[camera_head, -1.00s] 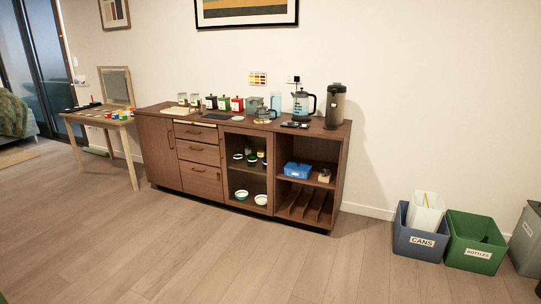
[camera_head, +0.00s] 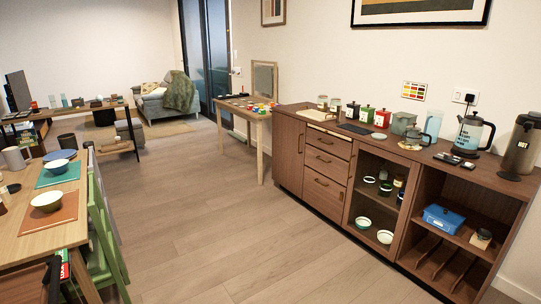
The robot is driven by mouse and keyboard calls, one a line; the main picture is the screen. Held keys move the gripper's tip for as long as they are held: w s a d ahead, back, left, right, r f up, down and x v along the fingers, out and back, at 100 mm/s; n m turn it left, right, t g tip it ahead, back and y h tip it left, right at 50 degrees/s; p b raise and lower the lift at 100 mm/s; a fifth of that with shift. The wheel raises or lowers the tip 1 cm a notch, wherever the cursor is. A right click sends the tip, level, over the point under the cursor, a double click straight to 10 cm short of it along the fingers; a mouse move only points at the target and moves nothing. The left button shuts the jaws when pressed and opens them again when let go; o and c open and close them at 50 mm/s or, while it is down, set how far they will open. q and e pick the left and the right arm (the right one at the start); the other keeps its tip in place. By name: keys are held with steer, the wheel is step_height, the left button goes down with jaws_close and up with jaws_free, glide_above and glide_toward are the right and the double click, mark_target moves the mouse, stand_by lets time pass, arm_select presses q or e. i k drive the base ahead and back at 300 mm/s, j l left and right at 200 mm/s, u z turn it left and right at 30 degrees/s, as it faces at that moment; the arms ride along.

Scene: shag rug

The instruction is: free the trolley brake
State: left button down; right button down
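A wooden sideboard (camera_head: 290,160) with kettles and canisters stands on the right. A dining table (camera_head: 50,222) with bowls and green chairs (camera_head: 104,252) is at the left. A small table (camera_head: 257,116) and a sofa (camera_head: 160,112) are farther back. The wood floor (camera_head: 200,210) between is clear.

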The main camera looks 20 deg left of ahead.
mark_target(65, 272)
steer(key=i+u, duration=0.2)
steer(key=u, duration=0.25)
steer(key=i+l+u, duration=0.15)
steer(key=u, duration=0.3)
steer(key=i+l+u, duration=0.15)
steer(key=u, duration=0.3)
steer(key=i+l+u, duration=0.15)
steer(key=u, duration=0.25)
steer(key=i+l+u, duration=0.15)
steer(key=u, duration=0.25)
steer(key=i+l+u, duration=0.1)
steer(key=l+u, duration=0.15)
steer(key=u, duration=0.15)
steer(key=i+l+u, duration=0.15)
steer(key=l+u, duration=0.15)
steer(key=i+l+u, duration=0.1)
steer(key=l+u, duration=0.2)
steer(key=l, duration=0.15)
steer(key=i+l+u, duration=0.1)
steer(key=l+u, duration=0.2)
steer(key=l, duration=0.1)
